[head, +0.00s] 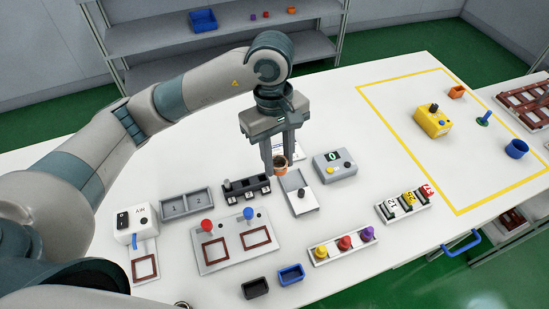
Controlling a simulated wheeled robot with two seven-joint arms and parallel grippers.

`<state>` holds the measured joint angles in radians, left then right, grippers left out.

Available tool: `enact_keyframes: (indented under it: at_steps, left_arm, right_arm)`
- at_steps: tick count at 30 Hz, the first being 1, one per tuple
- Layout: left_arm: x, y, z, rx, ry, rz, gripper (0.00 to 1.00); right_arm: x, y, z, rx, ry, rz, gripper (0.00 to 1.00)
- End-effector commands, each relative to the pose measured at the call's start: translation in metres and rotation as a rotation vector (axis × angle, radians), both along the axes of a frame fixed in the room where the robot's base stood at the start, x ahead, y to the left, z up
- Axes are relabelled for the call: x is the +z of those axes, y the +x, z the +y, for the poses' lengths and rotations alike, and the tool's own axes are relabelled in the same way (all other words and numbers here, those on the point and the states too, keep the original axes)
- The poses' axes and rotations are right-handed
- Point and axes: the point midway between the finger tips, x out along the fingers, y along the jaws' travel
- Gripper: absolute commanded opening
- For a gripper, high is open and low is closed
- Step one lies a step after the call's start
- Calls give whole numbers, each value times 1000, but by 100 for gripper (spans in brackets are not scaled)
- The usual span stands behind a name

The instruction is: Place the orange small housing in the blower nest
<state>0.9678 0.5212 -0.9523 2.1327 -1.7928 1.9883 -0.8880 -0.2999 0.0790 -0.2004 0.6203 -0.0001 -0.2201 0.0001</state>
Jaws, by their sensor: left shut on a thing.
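My left gripper (279,158) points down over the middle of the white table. It is shut on the small orange housing (281,161), a short cup with a dark inside, held between the fingertips. The housing appears to be above the table, near the top end of a pale slotted fixture (297,187) with a dark knob. I cannot tell for sure which fixture is the blower nest. My right gripper is not in view.
A black numbered rack (246,192) stands left of the slotted fixture and a grey box with a green display (334,167) right of it. A plate with red and blue knobs (237,257) lies in front. A yellow box (431,122) stands inside the yellow outline.

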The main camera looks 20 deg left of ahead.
Motion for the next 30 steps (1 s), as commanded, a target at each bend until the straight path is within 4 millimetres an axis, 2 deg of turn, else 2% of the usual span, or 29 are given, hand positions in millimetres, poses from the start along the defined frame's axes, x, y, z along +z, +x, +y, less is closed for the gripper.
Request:
enact_keyframes:
  at_steps: [20, 26, 30]
  left_arm:
    - [0, 0, 2, -12, 0, -1, 6]
    - [1, 0, 12, -114, 6, -9, 6]
    - [2, -1, 26, -254, 13, -15, 6]
  right_arm:
    - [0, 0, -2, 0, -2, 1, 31]
    - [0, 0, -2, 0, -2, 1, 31]
    - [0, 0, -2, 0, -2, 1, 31]
